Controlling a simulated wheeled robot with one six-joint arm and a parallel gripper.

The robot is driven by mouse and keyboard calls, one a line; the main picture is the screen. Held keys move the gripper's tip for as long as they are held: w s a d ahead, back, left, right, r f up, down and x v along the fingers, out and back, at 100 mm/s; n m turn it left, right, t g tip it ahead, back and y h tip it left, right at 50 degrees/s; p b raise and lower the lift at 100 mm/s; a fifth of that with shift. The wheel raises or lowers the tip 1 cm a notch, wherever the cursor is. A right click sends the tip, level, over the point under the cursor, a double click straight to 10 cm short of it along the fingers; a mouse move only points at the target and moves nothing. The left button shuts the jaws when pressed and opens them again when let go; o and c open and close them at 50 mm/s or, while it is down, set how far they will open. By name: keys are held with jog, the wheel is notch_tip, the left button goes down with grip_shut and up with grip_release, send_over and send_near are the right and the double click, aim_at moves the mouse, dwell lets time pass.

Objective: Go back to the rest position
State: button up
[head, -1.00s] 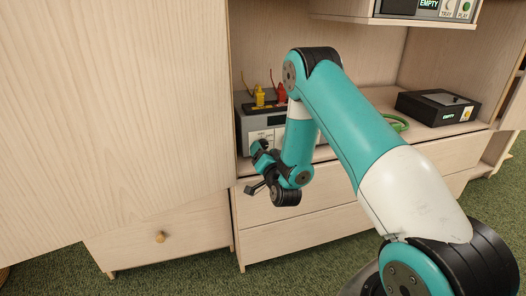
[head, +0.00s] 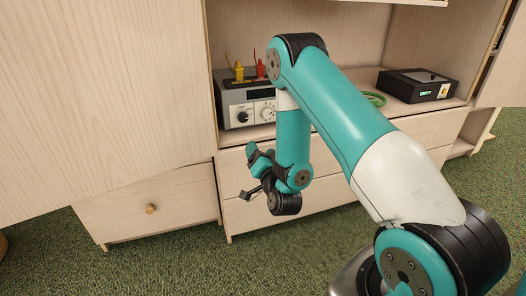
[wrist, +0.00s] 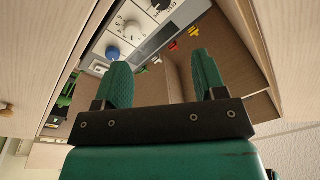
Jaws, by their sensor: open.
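My gripper (head: 252,175) hangs in front of the cabinet drawers in the head view, below the shelf edge and apart from the furniture. In the wrist view its two green fingers (wrist: 160,82) stand apart with nothing between them. My arm is folded, with the elbow high and the forearm pointing down. A grey device (head: 245,108) with dials stands on the shelf behind and above the gripper. It also shows in the wrist view (wrist: 152,45), beyond the fingers.
A yellow plug (head: 239,73) and a red plug (head: 261,70) sit on the device. A black box (head: 418,86) and a green cable (head: 375,98) lie on the shelf at right. A large wooden door panel (head: 100,80) fills the left. Green carpet (head: 190,262) is clear in front.

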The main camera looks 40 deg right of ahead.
jog(key=shift+a, duration=0.15)
jog(key=w+a+r+n+g+y, duration=0.3)
jog(key=a+r+n+y, duration=0.3)
jog(key=a, duration=0.5)
jog(key=s+a+r+n+g+y, duration=0.3)
jog(key=s+a+r+g+y, duration=0.3)
jog(key=a, duration=0.3)
jog(key=s+a+r+n+g+h, duration=0.1)
jog(key=s+r+n+g, duration=0.3)
jog(key=s, duration=0.9)
jog(key=s+a+r+n+g+h, duration=0.1)
jog(key=s+n+g, duration=0.4)
jog(key=s, duration=0.8)
notch_tip(320, 180, up, 32)
jog(key=p, duration=3.2)
jog(key=shift+r+m+g, duration=0.25)
jog(key=shift+m+g, duration=0.05)
